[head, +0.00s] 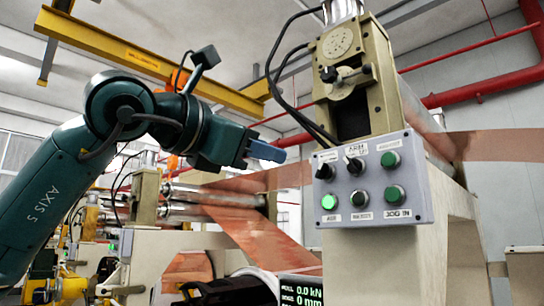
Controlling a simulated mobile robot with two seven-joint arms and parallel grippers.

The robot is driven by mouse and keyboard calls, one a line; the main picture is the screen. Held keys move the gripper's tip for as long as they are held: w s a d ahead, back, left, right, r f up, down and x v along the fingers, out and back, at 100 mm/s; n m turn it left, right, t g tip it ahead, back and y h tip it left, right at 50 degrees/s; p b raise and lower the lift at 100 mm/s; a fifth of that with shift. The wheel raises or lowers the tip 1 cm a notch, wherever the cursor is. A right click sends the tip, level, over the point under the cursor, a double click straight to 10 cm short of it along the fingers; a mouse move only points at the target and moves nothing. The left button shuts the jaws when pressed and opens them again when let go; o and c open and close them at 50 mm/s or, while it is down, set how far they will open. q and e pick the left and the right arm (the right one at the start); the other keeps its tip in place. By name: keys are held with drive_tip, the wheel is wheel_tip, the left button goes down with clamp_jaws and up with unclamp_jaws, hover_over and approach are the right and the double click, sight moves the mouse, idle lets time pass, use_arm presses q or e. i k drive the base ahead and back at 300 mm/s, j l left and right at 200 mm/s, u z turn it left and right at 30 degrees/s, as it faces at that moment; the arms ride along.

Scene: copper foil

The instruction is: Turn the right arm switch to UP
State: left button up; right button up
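A grey control box (410,205) is fixed to the front of the beige machine column. Its top row holds a black knob switch (325,171) at left, a second black knob switch (355,165) in the middle and a green button (390,159) at right. The small labels above the switches are too blurred to read surely. My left gripper (268,152), with blue fingers on a teal arm, is left of the box, apart from it, pointing right at about the height of the top row. It is seen side-on, so its opening does not show. My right gripper does not show.
The box's lower row has a lit green button (329,202), a dark knob (360,197) and a green button (394,195). A copper foil web (265,238) runs behind and below my gripper. Black cables (277,85) hang above. A display (300,290) stands at the bottom.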

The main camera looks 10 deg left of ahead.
sight(355, 165)
drive_tip(key=k+j, duration=0.8)
